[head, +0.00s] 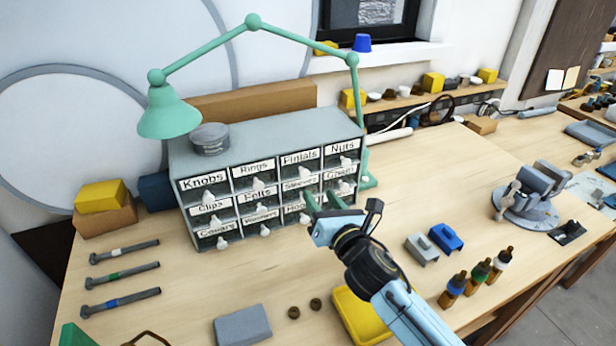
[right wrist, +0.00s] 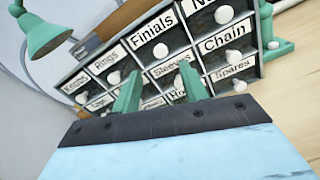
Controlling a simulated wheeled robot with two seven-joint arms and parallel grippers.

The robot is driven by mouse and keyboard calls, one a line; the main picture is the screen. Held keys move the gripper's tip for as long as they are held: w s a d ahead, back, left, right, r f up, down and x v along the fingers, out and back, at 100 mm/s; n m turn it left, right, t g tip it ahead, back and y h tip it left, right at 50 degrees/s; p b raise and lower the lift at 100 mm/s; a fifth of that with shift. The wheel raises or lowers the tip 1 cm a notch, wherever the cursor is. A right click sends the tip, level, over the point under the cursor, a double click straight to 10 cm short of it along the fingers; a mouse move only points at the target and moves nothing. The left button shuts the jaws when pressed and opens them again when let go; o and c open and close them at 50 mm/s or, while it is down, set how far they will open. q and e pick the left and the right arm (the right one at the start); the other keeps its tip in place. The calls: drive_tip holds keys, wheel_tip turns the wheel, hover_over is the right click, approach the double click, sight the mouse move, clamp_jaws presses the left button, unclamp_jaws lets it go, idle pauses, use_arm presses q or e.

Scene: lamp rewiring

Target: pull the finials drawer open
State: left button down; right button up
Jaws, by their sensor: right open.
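The small-drawer cabinet (head: 188,164) is grey with several labelled drawers and pale knobs. The finials drawer (head: 300,158) is in the top row, third from the left, and looks shut. In the right wrist view its label (right wrist: 154,31) and white knob (right wrist: 160,50) show clearly. My right gripper (head: 322,197) is open, with green fingers pointing at the cabinet front, below the finials drawer in the head view. In the right wrist view its fingertips (right wrist: 160,70) show just below the finials knob, with nothing between them. My left gripper is not in view.
A green lamp (head: 170,112) arches over the cabinet, and a round tin (head: 210,138) sits on top. Right of my arm are two small blocks (head: 446,237) and several bottles (head: 480,272). A yellow tray (head: 358,316) lies below the arm.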

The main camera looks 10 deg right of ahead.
sight(305, 176)
drive_tip(key=w, duration=0.4)
drive_tip(key=w+a, duration=0.1)
drive_tip(key=w, duration=0.1)
drive_tip(key=shift+w+a, duration=0.1)
drive_tip(key=shift+w, duration=0.3)
drive_tip(key=shift+w+a, duration=0.1)
drive_tip(key=shift+w, duration=0.25)
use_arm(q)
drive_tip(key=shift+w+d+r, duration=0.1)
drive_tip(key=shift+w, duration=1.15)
use_arm(e)
clamp_jaws()
